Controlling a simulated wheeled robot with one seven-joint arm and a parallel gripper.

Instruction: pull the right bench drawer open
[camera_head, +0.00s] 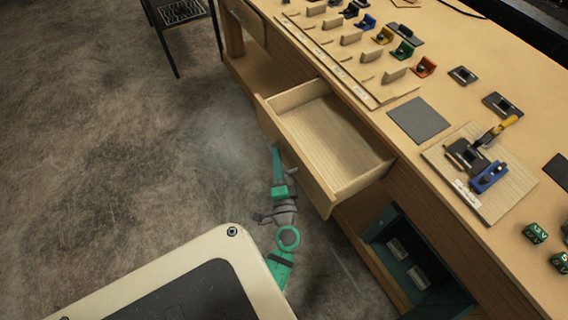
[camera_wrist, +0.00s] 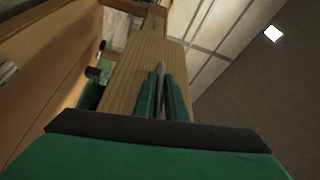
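The right bench drawer (camera_head: 325,135) stands well out from the bench in the head view, and its inside looks empty. Its wooden front fills the middle of the wrist view (camera_wrist: 135,65). My gripper (camera_head: 277,150) is at the outer face of that front, low and partly hidden by the drawer's edge. In the wrist view my green fingers (camera_wrist: 162,95) are close together around a thin grey bar, which looks like the drawer's handle (camera_wrist: 160,72).
A closed left drawer (camera_head: 247,18) is farther along the bench. The benchtop (camera_head: 440,45) carries coloured blocks, a board with a clamp and dice. An open teal compartment (camera_head: 405,255) is below. A black stand (camera_head: 180,15) is at the back; the floor to the left is clear.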

